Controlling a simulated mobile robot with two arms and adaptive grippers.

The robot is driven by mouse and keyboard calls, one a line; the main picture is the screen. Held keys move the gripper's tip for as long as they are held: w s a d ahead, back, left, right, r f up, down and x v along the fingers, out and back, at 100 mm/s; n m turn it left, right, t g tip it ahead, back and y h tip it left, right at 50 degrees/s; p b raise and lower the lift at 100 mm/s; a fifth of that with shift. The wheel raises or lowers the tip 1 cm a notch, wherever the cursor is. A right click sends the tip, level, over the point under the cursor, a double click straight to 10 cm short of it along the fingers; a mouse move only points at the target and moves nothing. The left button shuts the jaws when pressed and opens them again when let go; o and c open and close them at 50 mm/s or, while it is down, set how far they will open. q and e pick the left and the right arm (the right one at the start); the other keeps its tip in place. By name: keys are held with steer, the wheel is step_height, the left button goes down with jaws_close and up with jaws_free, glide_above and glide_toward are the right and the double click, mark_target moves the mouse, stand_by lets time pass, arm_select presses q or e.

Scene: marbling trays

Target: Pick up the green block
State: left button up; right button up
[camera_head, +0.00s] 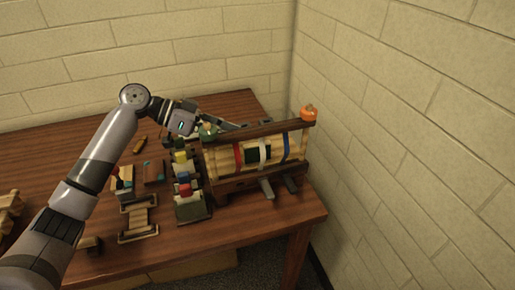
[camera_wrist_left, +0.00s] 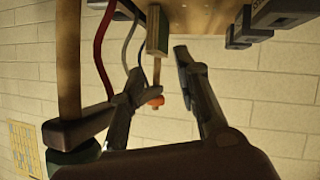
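A dark green block-like patch (camera_head: 258,153) shows between the red and white straps on the front of the wooden rack (camera_head: 235,186). A smaller rounded green piece (camera_head: 208,130) sits at the rack's left end. I cannot tell for sure which is the green block. My left gripper (camera_head: 226,127) is above the back of the rack, near the rounded piece. In the left wrist view the fingers of the left gripper (camera_wrist_left: 158,64) are spread with nothing clearly between them. A greenish block-shaped part (camera_wrist_left: 157,30) appears beyond them. My right gripper is not in view.
An orange knob (camera_head: 308,114) tops the rack's right end. Coloured blocks on a stand (camera_head: 192,210) and a small wooden frame (camera_head: 138,222) stand left of the rack. A brick wall (camera_head: 400,130) is close on the right. The front right of the table (camera_head: 270,215) is clear.

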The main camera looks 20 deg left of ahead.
mark_target(256, 143)
arm_select(q)
steer(key=shift+w+d+f, duration=0.2)
steer(key=shift+d+f, duration=0.15)
steer(key=shift+d, duration=0.2)
steer(key=shift+w+d+p, duration=0.1)
steer(key=shift+d+p, duration=0.2)
steer(key=p+x, duration=0.1)
steer(key=x, duration=0.2)
steer(key=shift+d, duration=0.4)
steer(key=shift+w+d+f+p, duration=0.25)
steer(key=shift+d+f+p, duration=0.05)
steer(key=shift+d, duration=0.1)
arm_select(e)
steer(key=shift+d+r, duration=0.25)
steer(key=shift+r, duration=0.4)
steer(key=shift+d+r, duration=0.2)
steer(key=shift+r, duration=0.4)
arm_select(q)
steer(key=shift+c, duration=0.5)
jaws_close()
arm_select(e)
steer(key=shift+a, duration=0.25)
